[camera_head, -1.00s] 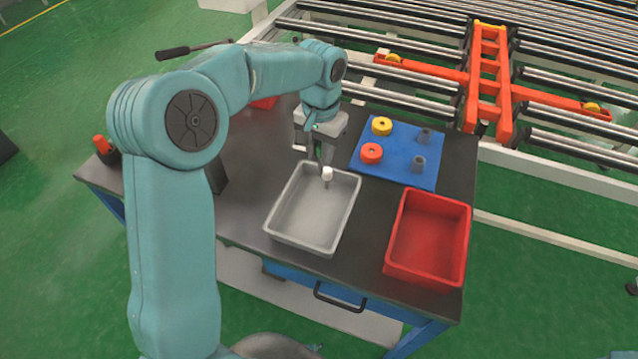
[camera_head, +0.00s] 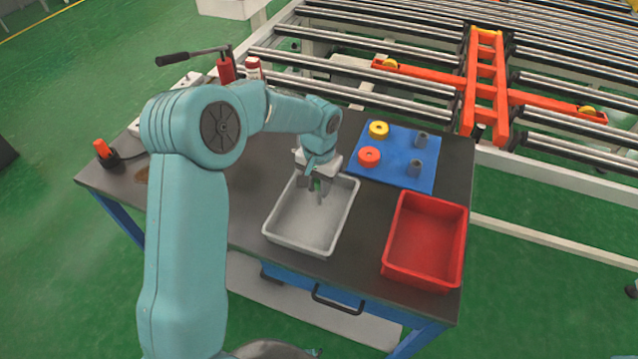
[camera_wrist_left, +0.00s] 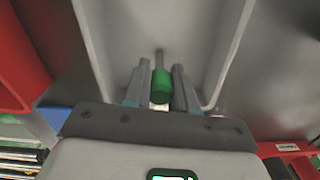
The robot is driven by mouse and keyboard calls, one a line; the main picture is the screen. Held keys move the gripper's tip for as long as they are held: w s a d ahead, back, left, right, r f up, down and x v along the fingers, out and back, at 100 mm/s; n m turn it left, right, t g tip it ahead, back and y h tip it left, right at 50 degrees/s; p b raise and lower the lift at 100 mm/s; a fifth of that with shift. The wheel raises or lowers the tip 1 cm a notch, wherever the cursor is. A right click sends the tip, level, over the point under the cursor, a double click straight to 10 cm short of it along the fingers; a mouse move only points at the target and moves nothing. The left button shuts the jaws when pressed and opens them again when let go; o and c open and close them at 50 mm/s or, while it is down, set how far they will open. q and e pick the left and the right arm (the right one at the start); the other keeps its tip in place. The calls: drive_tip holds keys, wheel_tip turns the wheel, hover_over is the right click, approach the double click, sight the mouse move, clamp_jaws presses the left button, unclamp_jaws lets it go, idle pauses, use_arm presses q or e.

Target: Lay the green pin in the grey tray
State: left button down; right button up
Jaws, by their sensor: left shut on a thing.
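The grey tray (camera_head: 340,225) sits near the middle of the dark table and is also around the fingers in the left wrist view (camera_wrist_left: 100,45). My left gripper (camera_head: 319,187) points down over the far half of the tray. In the left wrist view my left gripper (camera_wrist_left: 160,85) is shut on the green pin (camera_wrist_left: 161,86). A thin grey shaft sticks out from the pin's green part. In the head view the fingers mostly hide the pin. Whether it touches the tray floor cannot be told. My right gripper is not in view.
A red bin (camera_head: 396,235) stands right of the tray. A blue mat (camera_head: 392,150) behind holds a yellow ring (camera_head: 378,129), a red ring (camera_head: 369,156) and two grey pegs. A red-handled thing (camera_head: 101,149) stands at the table's left. A roller conveyor (camera_head: 560,120) lies beyond.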

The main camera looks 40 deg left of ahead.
use_arm(q)
drive_tip(key=c, duration=0.9)
unclamp_jaws()
drive_tip(key=shift+a+f, duration=0.1)
drive_tip(key=shift+f, duration=0.05)
drive_tip(key=shift+r, duration=0.4)
wheel_tip(320, 180, up, 12)
drive_tip(key=shift+f, duration=0.15)
